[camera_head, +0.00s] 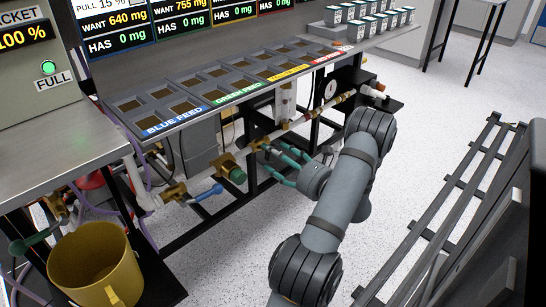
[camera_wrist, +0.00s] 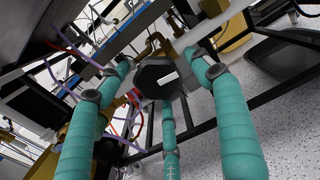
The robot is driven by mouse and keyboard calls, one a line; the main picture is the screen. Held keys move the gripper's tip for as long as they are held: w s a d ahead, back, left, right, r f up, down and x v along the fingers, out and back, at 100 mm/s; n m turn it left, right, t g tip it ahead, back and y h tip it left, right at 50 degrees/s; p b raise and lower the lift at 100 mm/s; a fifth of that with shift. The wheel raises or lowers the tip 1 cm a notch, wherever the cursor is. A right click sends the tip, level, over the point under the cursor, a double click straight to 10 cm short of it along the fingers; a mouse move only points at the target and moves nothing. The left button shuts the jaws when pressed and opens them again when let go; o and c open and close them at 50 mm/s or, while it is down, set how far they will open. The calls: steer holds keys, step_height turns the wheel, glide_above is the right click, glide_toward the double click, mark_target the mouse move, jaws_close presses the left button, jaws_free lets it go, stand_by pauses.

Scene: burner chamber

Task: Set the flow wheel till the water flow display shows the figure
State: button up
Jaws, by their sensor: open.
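A dark, many-sided knob (camera_wrist: 157,80) with a white mark on its face sits on a brass fitting in the wrist view. It looks like the flow wheel, but I cannot be sure. My gripper (camera_head: 271,161) has teal fingers, spread open around the knob; it also shows in the wrist view (camera_wrist: 160,72). I cannot tell whether any finger touches the knob. In the head view the fingers point left at the brass pipework (camera_head: 257,145) under the bench, and the knob is not clear there. I cannot make out a water flow display.
A green knob (camera_head: 237,175) and a blue lever (camera_head: 207,192) sit left of my gripper. A round gauge (camera_head: 331,90) is behind it. The feed bench (camera_head: 190,128) hangs above. A yellow bucket (camera_head: 95,265) stands front left. Black frame bars (camera_head: 205,225) run below.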

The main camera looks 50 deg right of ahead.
steer(key=shift+w, duration=0.6)
steer(key=c, duration=0.4)
steer(key=c, duration=0.7)
